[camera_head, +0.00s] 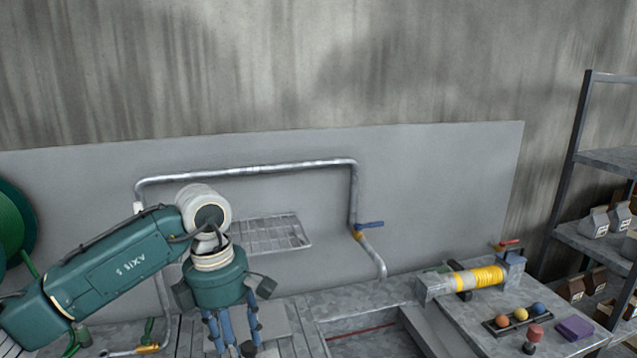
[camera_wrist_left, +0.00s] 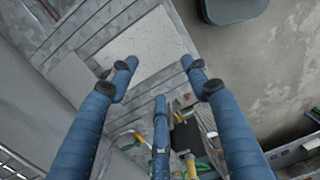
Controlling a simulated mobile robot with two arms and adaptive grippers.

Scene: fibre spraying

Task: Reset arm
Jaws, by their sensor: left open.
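My left arm comes in from the left in the head view, and its gripper (camera_head: 232,345) points down over the workbench (camera_head: 380,300). Its blue fingers are spread in the left wrist view (camera_wrist_left: 160,92), with nothing between them. Below the fingers, the left wrist view shows a pale flat panel (camera_wrist_left: 150,45) on a grey grooved surface. The fingertips are partly cut off at the bottom of the head view. My right gripper is not in view.
A metal pipe with a blue-handled valve (camera_head: 369,225) runs along the back panel. A yellow roll (camera_head: 475,279), a tray of coloured balls (camera_head: 519,318) and a purple block (camera_head: 575,328) sit at the right. A shelf (camera_head: 610,158) stands beyond. A green reel (camera_head: 12,225) is at far left.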

